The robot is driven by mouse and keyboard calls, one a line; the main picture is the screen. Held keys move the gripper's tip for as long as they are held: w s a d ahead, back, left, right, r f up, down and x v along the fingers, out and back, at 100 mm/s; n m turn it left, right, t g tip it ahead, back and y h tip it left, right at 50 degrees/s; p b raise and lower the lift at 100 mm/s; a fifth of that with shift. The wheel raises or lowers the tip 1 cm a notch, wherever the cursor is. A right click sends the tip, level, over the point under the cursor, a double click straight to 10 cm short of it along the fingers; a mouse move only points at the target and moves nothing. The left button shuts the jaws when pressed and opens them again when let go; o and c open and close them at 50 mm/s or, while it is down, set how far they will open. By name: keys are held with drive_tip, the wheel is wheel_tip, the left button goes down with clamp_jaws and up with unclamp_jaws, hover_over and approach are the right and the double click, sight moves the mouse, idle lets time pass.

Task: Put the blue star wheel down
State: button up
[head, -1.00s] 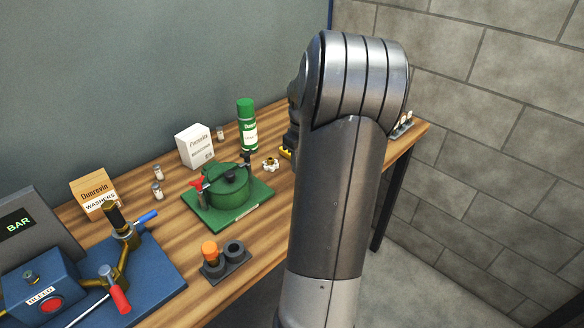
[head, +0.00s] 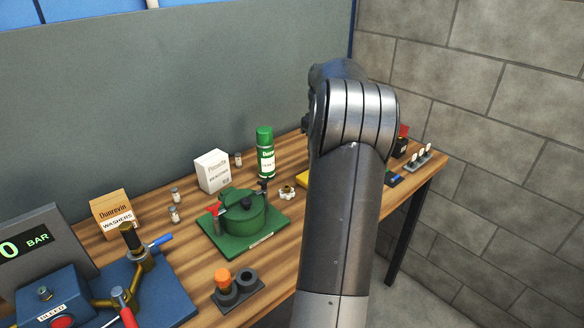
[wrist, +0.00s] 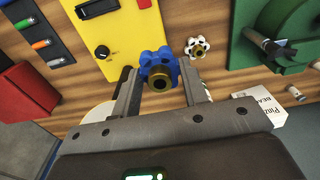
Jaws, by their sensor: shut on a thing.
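The blue star wheel (wrist: 152,64) has a lobed rim and a brass hub, and it sits between the fingers of my gripper (wrist: 161,78) in the wrist view. The gripper is shut on it. The wheel is beside the right edge of a yellow panel (wrist: 112,42), above the wooden bench (wrist: 215,72); I cannot tell whether it touches anything below. In the head view my arm hides the gripper and the wheel.
A white star wheel (wrist: 197,47) lies just right of the blue one. A green pot (head: 240,213) on a green plate, a green spray can (head: 265,155) and a white box (head: 213,171) stand nearby. A red block (wrist: 27,88) and a pen rack (wrist: 40,40) are at the left.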

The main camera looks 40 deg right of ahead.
drive_tip(key=w+r, duration=0.1)
drive_tip(key=w, duration=0.8)
hover_over(290, 166)
wheel_tip(290, 166, down, 6)
wheel_tip(290, 166, down, 10)
drive_tip(key=shift+d+r, duration=0.1)
drive_tip(key=shift+r, duration=0.05)
drive_tip(key=o, duration=1)
drive_tip(key=shift+c, duration=0.2)
wheel_tip(290, 166, up, 12)
